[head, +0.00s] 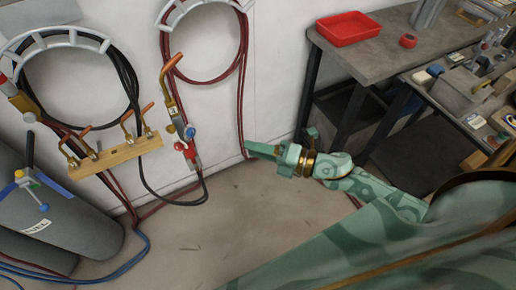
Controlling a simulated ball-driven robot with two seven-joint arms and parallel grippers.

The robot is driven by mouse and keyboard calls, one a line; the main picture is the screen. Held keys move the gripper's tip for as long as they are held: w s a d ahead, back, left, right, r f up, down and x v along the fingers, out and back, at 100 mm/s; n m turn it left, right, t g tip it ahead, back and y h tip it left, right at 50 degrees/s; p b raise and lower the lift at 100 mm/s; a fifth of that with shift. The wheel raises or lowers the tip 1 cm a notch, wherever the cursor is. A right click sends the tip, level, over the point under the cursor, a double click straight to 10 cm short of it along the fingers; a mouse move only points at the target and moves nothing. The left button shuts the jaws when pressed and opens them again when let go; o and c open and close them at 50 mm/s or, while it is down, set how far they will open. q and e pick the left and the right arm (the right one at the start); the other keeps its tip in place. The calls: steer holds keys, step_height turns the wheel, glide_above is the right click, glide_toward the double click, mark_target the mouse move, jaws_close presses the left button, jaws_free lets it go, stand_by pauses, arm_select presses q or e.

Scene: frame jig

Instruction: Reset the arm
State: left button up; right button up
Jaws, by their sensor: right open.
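My right arm, green with a marbled pattern, comes in from the lower right. Its gripper (262,149) points left in the middle of the view, over the floor and in front of the white wall. It is open, and I see nothing between its fingers. It is apart from the torch hanging to its left. My left gripper is not in view.
A grey workbench (375,62) with a red tray (348,28) stands at the upper right. A torch (178,115), a wooden rack (115,154) and coiled hoses hang on the left wall. Grey gas cylinders (70,225) stand lower left. The middle floor (230,215) is clear.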

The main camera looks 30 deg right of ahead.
stand_by(0.4)
steer(key=s+d+f+m+h, duration=0.1)
steer(key=d+f+m+h, duration=0.3)
steer(key=d+f+m, duration=0.4)
steer(key=s+d+f+m+h, duration=0.1)
steer(key=d+f+m+h, duration=0.4)
steer(key=f, duration=0.5)
steer(key=s+d+f+m+g+h, duration=0.2)
steer(key=s+d+f+m+g, duration=0.15)
steer(key=s+f+m, duration=0.65)
steer(key=s+a+f+m+g+h, duration=0.1)
steer(key=s+a+f+g, duration=0.15)
steer(key=s+f, duration=0.5)
steer(key=s+a+f+m+g+h, duration=0.1)
steer(key=s+f+g, duration=0.35)
steer(key=s, duration=0.55)
steer(key=s+a+f+m+g+y, duration=0.1)
steer(key=s+a+f, duration=0.1)
steer(key=s+a, duration=0.4)
steer(key=s, duration=0.3)
steer(key=shift+s+a+f+m+g, duration=0.25)
steer(key=shift+s+a+m+g, duration=0.05)
steer(key=shift+s+m+g, duration=0.1)
